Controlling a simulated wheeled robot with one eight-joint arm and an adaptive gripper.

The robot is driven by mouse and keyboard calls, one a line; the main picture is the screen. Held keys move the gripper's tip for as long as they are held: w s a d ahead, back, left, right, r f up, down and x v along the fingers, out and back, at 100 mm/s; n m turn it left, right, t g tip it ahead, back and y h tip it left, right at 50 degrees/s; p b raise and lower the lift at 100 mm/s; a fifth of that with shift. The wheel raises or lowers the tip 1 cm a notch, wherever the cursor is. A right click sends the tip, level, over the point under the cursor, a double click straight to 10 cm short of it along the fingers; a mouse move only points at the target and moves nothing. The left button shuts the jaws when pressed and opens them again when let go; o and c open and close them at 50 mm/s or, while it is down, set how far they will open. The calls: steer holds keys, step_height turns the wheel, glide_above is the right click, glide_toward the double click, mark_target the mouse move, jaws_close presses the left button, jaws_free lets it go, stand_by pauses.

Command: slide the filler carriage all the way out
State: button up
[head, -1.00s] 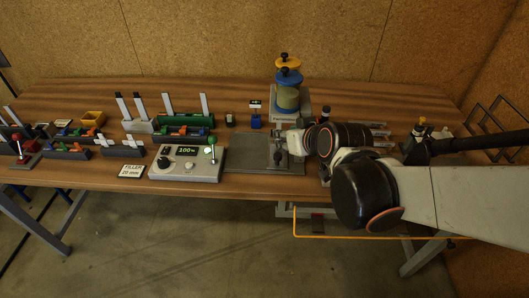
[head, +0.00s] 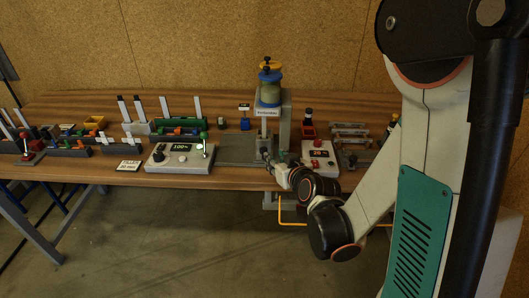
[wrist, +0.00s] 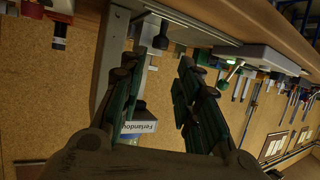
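The filler stands at the back of the bench, a grey upright (head: 285,125) with a blue and yellow jar (head: 269,90) on top. Its label plate (head: 267,113) also shows in the wrist view (wrist: 139,127). A small metal fixture (head: 264,148) stands below it beside a flat grey plate (head: 237,150); I cannot tell exactly which part is the carriage. My gripper (head: 281,166) is at the bench's front edge near this fixture. In the wrist view my gripper (wrist: 160,65) is open, with a dark round knob (wrist: 160,41) beyond and between its fingertips, apparently not gripped.
A control box reading 100% (head: 180,158) with a green-knobbed lever lies left. Racks with coloured pieces (head: 180,125) fill the left bench. Floor in front is clear.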

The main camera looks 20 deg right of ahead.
mark_target(264, 151)
steer(key=b+x, duration=0.3)
steer(key=x, duration=0.8)
steer(key=shift+w, duration=0.1)
steer(key=shift+a, duration=0.1)
jaws_close()
